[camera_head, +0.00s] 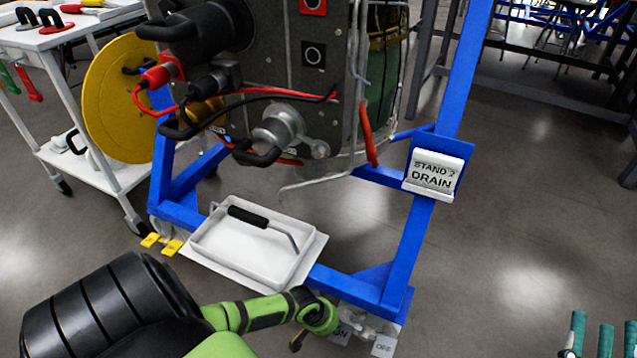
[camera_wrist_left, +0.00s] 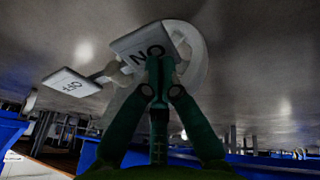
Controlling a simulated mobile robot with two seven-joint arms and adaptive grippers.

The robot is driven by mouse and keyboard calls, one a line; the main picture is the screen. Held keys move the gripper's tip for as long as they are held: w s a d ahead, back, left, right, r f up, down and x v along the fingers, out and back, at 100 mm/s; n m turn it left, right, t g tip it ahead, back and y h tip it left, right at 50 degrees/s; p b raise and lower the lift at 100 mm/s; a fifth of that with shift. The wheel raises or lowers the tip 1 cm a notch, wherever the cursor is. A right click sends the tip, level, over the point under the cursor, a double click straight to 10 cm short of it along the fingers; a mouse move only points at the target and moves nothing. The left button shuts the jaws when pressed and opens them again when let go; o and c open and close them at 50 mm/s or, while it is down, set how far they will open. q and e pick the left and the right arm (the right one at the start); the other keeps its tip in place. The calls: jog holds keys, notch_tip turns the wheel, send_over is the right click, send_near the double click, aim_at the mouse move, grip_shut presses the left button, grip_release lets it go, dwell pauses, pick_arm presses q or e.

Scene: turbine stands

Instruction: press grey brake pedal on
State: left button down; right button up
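The grey brake pedals are at the front right foot of the blue stand in the head view. The ON pedal (camera_head: 341,334) is partly hidden by my left wrist, and the OFF pedal (camera_head: 383,345) is to its right. In the left wrist view, upside down, are the ON pedal (camera_wrist_left: 135,42) and the OFF pedal (camera_wrist_left: 70,82). My left gripper (camera_wrist_left: 159,68) has its fingers drawn together, empty, with the tips overlapping the ON pedal's edge; I cannot tell whether they touch. My right gripper (camera_head: 604,330) is at the lower right, fingers apart and empty, away from the pedals.
Two yellow pedals (camera_head: 161,243) are at the stand's left foot. A white tray (camera_head: 218,262) with a black-handled tool (camera_head: 249,216) lies between the feet. The blue frame (camera_head: 402,262) rises beside the grey pedals. A white cart (camera_head: 98,168) stands left.

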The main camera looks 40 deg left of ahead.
pick_arm(q)
jog(key=shift+a+r+p, duration=0.1)
jog(key=shift+r+p, duration=0.65)
jog(key=shift+s+a+r+p, duration=0.1)
jog(key=shift+a+r+p, duration=0.05)
jog(key=shift+r+p, duration=0.5)
pick_arm(e)
jog(key=d+f+m+g+h, duration=0.1)
jog(key=d+f+g+h, duration=0.2)
jog(key=f, duration=0.5)
jog(key=d+f+m+g+h, duration=0.1)
jog(key=f+g+h, duration=0.1)
jog(key=f+g, duration=0.5)
jog(key=s+d+f+m+g+h+p, duration=0.1)
jog(key=s+d+f+g, duration=0.2)
jog(key=s+f, duration=0.2)
jog(key=s+d+f+g+h+p, duration=0.1)
jog(key=s+d+f+g+p, duration=0.1)
jog(key=s+f+g, duration=0.3)
pick_arm(q)
jog(key=a+p+v, duration=0.1)
jog(key=p+v, duration=0.2)
jog(key=v, duration=0.7)
pick_arm(e)
notch_tip(320, 180, down, 10)
jog(key=s, duration=0.1)
jog(key=shift+s+d+r+h, duration=0.15)
jog(key=shift+s+h, duration=0.15)
jog(key=shift+s, duration=0.05)
